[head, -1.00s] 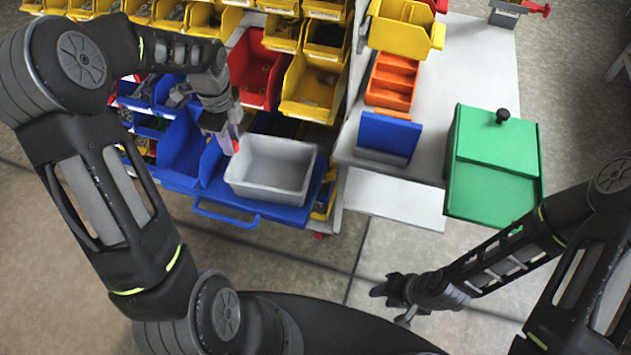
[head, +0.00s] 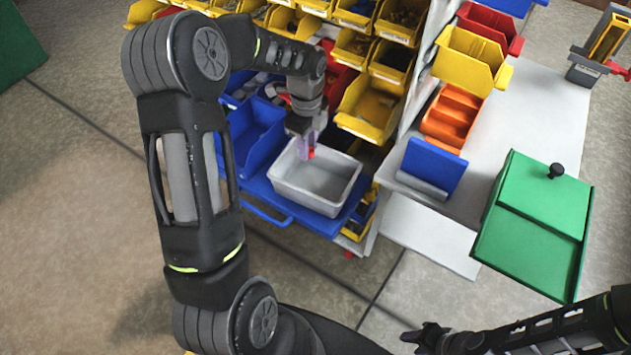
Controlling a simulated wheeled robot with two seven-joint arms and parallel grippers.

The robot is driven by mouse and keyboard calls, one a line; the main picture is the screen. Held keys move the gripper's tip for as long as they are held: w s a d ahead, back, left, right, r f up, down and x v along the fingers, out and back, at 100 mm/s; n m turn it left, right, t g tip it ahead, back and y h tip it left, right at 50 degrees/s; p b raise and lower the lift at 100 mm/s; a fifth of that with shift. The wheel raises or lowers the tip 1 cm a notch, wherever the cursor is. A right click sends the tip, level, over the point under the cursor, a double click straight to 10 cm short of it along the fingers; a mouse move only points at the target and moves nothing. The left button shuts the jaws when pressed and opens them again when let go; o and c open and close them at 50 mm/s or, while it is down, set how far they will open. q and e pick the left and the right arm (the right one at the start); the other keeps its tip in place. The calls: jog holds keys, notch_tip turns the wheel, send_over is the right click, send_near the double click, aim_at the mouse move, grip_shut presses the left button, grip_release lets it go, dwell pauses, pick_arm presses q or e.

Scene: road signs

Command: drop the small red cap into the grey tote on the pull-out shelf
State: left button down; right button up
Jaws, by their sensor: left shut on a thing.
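The grey tote (head: 343,198) is an open, empty-looking box on the blue pull-out shelf (head: 257,191). My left gripper (head: 308,152) points down over the tote's back left part. It is shut on the small red cap (head: 311,153), of which only a little red shows at the fingertips. The cap appears above the tote's floor, not resting on it; the exact height is hard to tell. My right gripper (head: 421,336) is low at the bottom of the view, over the floor and away from the tote; its fingers are small and dark.
A blue bin (head: 256,135) stands left of the tote. Yellow bins (head: 374,108) rise behind it. The floor in front is clear.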

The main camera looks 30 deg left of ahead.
pick_arm(q)
notch_tip(320, 180, down, 5)
jog(key=b, duration=0.3)
jog(key=shift+r, duration=0.2)
jog(key=c, duration=1.1)
grip_release()
jog(key=shift+c, duration=0.2)
notch_tip(320, 180, up, 8)
jog(key=shift+f, duration=0.1)
